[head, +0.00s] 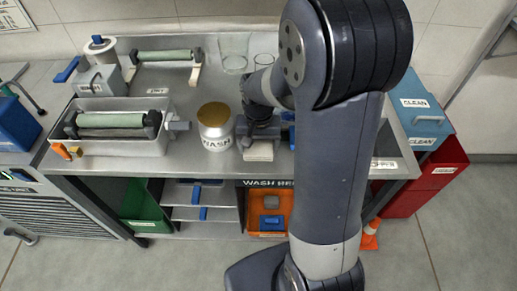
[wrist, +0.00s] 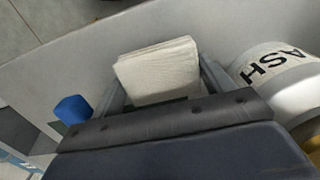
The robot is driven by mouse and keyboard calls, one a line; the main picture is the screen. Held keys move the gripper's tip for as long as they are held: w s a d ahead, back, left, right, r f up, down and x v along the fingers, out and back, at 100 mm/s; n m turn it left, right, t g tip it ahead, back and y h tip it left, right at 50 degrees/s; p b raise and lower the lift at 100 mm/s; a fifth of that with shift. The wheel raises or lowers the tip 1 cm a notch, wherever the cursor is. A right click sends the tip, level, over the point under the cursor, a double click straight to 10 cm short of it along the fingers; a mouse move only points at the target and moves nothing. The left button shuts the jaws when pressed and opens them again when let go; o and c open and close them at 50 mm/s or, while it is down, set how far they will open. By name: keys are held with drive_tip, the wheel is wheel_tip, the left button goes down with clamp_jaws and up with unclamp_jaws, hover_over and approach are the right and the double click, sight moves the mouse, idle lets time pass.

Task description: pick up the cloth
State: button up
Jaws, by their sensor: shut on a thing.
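The cloth (wrist: 158,72) is a folded, off-white pad. In the wrist view it sits between the two fingers of my gripper (wrist: 160,88), which is shut on it. In the head view the cloth (head: 258,152) shows below my gripper (head: 259,140), near the front edge of the steel bench, just right of the wash can. My arm covers part of the bench to the right. I cannot tell whether the cloth touches the bench top.
A tray (head: 95,145) with a roller is further left. Glass beakers (head: 234,55) stand behind. The bench front (head: 190,166) is clear.

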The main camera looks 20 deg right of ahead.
sight(258, 147)
drive_tip(key=shift+c, duration=0.4)
wheel_tip(258, 147, up, 10)
drive_tip(key=o, duration=0.4)
drive_tip(key=shift+c, duration=1.4)
drive_tip(key=shift+f, duration=0.15)
